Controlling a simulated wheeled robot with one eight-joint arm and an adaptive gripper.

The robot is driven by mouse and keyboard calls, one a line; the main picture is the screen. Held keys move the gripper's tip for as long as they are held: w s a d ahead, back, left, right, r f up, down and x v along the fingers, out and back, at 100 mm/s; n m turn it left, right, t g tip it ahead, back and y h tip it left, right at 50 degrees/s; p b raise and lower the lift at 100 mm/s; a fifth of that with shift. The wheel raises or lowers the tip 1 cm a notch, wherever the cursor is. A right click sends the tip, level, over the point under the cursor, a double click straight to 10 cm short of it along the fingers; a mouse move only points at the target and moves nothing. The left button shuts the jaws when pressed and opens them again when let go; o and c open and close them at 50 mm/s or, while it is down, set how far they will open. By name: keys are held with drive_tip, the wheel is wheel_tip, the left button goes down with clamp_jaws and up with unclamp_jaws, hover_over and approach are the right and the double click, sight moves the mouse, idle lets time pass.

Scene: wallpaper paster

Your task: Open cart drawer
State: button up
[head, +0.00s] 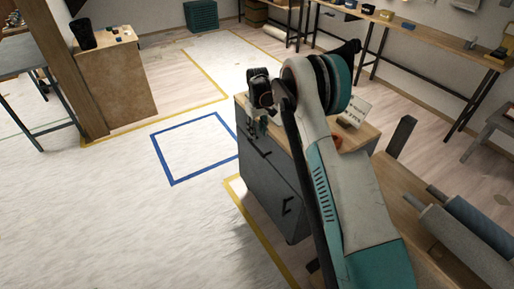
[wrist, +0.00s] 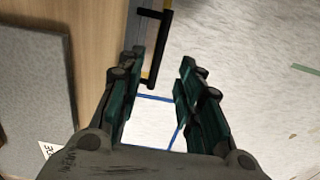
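The cart (head: 270,190) stands in the middle of the head view, with a wooden top and a dark grey front. The front has two black handles, an upper one (head: 258,147) and a lower one (head: 288,206). The drawer fronts look flush, though my arm hides part of the cart. My gripper (head: 255,130) is at the cart's top front edge, close to the upper handle. In the wrist view my gripper (wrist: 162,62) is open with nothing between its fingers. A black handle (wrist: 165,35) lies beyond the left finger, which hides part of it; contact cannot be told.
A grey flat item (wrist: 35,95) lies on the cart's wooden top. A blue floor square (head: 170,180) and clear pale floor lie left of the cart. A wooden cabinet (head: 115,85) stands at upper left. Grey rolls (head: 450,235) are at lower right.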

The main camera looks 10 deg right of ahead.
sight(257, 148)
wheel_tip(257, 148, down, 9)
drive_tip(key=b, duration=0.3)
drive_tip(key=shift+f, duration=0.15)
clamp_jaws()
